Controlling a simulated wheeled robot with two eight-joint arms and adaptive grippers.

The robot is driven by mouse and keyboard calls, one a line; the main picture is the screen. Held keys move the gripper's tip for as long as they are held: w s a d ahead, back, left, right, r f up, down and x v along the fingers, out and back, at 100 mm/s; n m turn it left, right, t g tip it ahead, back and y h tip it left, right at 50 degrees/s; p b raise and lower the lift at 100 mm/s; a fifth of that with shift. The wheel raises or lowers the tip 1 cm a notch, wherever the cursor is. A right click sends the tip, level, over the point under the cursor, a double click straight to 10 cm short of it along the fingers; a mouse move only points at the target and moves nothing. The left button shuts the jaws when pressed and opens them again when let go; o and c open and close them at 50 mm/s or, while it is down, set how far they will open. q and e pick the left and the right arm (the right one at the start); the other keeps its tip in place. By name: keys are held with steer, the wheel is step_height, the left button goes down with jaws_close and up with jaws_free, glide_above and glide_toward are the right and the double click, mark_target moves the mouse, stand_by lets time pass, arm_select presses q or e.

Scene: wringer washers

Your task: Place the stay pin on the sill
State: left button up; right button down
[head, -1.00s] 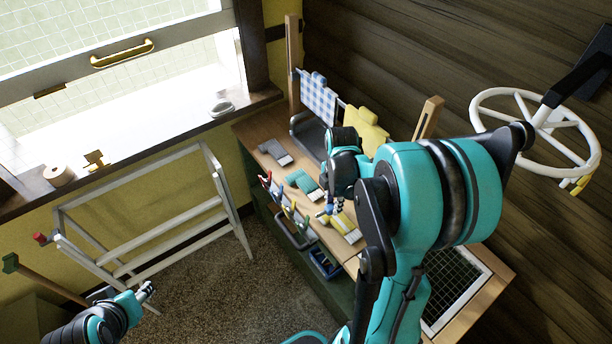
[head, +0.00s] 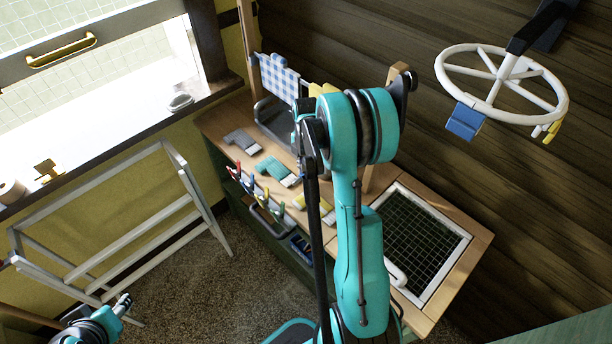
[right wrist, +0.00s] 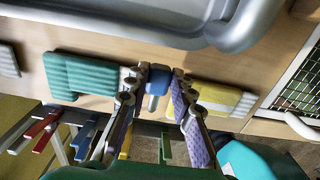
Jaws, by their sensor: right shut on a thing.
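The stay pin (right wrist: 158,82), with a blue head and a short grey shank, sits between the fingertips of my right gripper (right wrist: 157,78) in the right wrist view. That gripper is shut on it, above the wooden bench. In the head view my right arm hides the right gripper and the pin. The sill (head: 120,134) is the dark ledge below the bright window at the left, well apart from my right arm. My left gripper (head: 122,306) is low at the left and looks empty; its jaw opening is too small to tell.
On the sill are a grey dish (head: 180,102), a brass bracket (head: 47,171) and a pale roll (head: 12,191). A white drying rack (head: 110,225) stands below it. A white wheel (head: 447,75) hangs at the right.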

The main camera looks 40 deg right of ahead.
step_height(320, 180, down, 3)
steer(key=shift+r+b, duration=0.15)
steer(key=shift+b, duration=0.2)
steer(key=c, duration=1.3)
jaws_free()
